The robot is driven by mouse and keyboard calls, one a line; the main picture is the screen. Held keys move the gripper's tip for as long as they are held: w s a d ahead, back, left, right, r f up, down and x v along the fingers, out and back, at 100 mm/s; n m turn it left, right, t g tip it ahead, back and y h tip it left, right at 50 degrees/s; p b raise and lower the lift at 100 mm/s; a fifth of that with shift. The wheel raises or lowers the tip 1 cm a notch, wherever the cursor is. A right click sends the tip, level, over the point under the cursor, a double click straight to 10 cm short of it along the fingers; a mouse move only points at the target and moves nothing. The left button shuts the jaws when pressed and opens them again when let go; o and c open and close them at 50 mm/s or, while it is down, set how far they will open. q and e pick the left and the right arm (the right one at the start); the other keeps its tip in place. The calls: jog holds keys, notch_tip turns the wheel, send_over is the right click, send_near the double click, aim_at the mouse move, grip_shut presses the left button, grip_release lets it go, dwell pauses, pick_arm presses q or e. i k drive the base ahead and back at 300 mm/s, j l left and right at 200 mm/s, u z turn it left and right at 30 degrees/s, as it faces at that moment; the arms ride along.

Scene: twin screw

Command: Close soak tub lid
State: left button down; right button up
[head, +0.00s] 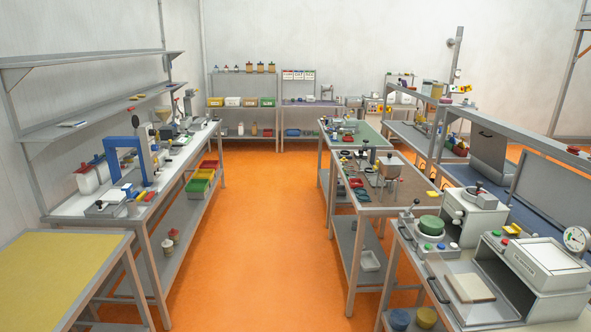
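I cannot single out a soak tub or its lid with certainty. A grey box-like unit with a dark handle (491,150) stands on the blue-topped bench at the right; I cannot tell whether it is a tub or a raised lid. A white machine with a tilted panel (543,257) stands on the near right bench, and a boxy white unit (473,214) stands behind it. Neither of my grippers is in view.
An orange floor aisle (255,240) runs clear between the benches. A white-topped bench (88,205) with a blue arch-shaped press (128,160) stands left. A yellow-topped table (60,265) is near left. A brown-topped bench (400,198) stands right of the aisle.

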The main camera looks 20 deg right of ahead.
aim_at(489, 147)
jog(key=i+l+z, duration=0.1)
jog(key=i+z, duration=0.25)
jog(key=i, duration=2.3)
jog(key=i+j, duration=0.1)
jog(key=i, duration=2.4)
jog(key=i+z, duration=0.65)
jog(key=z, duration=0.2)
jog(key=i+j+z, duration=0.2)
jog(key=z, duration=0.2)
jog(key=i+j, duration=0.05)
jog(key=i, duration=0.05)
